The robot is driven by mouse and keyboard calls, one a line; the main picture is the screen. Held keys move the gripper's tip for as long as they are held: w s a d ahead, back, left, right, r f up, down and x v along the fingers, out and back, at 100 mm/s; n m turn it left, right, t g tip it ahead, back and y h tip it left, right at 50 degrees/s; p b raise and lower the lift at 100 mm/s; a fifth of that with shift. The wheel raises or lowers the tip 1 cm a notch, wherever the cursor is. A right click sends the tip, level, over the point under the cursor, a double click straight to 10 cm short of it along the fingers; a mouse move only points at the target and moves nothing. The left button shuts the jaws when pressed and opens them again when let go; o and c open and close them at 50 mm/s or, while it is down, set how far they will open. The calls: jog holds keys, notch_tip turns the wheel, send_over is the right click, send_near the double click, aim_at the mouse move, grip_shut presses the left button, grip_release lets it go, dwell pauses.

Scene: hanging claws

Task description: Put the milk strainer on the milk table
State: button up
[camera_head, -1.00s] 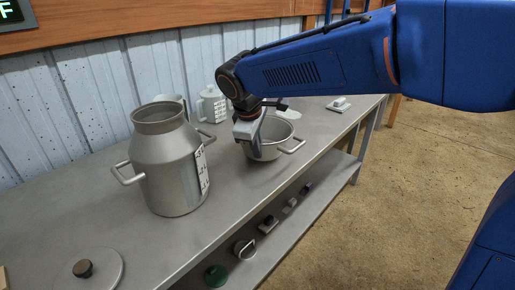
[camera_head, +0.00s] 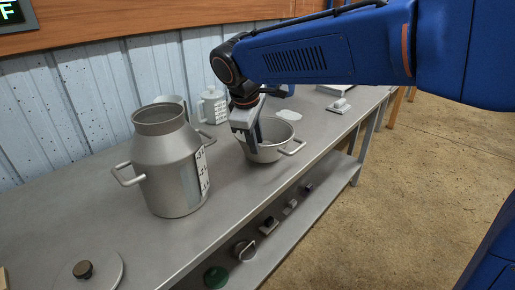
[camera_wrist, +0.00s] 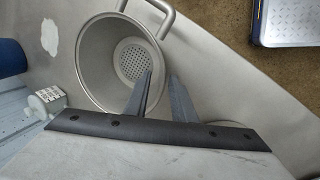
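The milk strainer (camera_head: 270,154) is a round metal bowl with side handles, standing upright on the grey metal table (camera_head: 235,195). In the wrist view, the strainer (camera_wrist: 92,75) shows its perforated bottom. My gripper (camera_head: 249,148) points down at the strainer's left rim. In the wrist view, its two dark fingers (camera_wrist: 160,75) are apart, with a gap between the tips. They overlap the rim in the picture; I cannot tell whether either finger touches it. The strainer's handle nearest the gripper is hidden.
A large milk can (camera_head: 170,178) stands left of the strainer. A lid (camera_head: 90,270) lies at the front left. A white lidded jug (camera_head: 212,105) stands behind, near the wall. Small items sit on the lower shelf (camera_head: 315,195). Bare tabletop lies right of the strainer.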

jog(key=d+v, duration=0.1)
jog(key=v, duration=0.7)
jog(key=s+d+f+m+y, duration=0.1)
jog(key=s+d+f+m, duration=0.15)
jog(key=d, duration=0.85)
jog(key=s+d+f+m, duration=0.2)
jog(key=s+d+m, duration=0.2)
jog(key=d, duration=0.6)
jog(key=s+d+f+m+t, duration=0.1)
jog(key=s+d+f+m, duration=0.7)
jog(key=s+d+f, duration=0.4)
jog(key=s+d, duration=0.1)
jog(key=s, duration=0.2)
jog(key=shift+f, duration=0.4)
jog(key=shift+a+m, duration=0.1)
jog(key=shift+m, duration=0.15)
